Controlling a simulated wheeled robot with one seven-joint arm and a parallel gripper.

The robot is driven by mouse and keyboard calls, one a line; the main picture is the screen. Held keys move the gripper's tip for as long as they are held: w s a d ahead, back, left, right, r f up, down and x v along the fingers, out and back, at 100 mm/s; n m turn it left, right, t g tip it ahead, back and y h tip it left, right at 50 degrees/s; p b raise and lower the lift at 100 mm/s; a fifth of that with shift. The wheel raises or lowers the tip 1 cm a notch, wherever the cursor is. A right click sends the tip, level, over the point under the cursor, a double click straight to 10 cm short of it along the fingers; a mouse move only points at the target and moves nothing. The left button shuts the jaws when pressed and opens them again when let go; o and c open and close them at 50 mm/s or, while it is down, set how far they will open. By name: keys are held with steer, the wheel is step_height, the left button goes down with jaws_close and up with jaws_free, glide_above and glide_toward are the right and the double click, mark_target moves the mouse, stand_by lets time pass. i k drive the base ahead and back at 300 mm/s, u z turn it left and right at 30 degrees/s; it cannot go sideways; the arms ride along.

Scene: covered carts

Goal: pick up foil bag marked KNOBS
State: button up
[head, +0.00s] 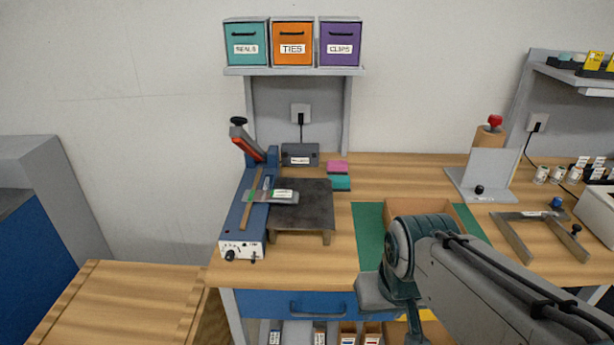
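A small silvery bag (258,197) with a green and white label lies flat across the right edge of the blue heat sealer and the dark raised plate. Its label is too small to read, so I cannot tell whether it says KNOBS. No other foil bag shows clearly. My arm comes in from the lower right and bends downward near the bench's front edge. My gripper is not in view. The arm is well to the right of the bag and apart from it.
The blue sealer (234,222) has a raised red-and-black lever (248,143). The dark plate (305,205) stands on short legs beside it. A cardboard tray (403,208) on a green mat (368,232) is partly behind my arm. A wooden-topped cart (120,305) stands at lower left.

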mark_target(275, 197)
steer(key=u, duration=0.1)
steer(key=i, duration=0.9)
steer(key=u, duration=0.45)
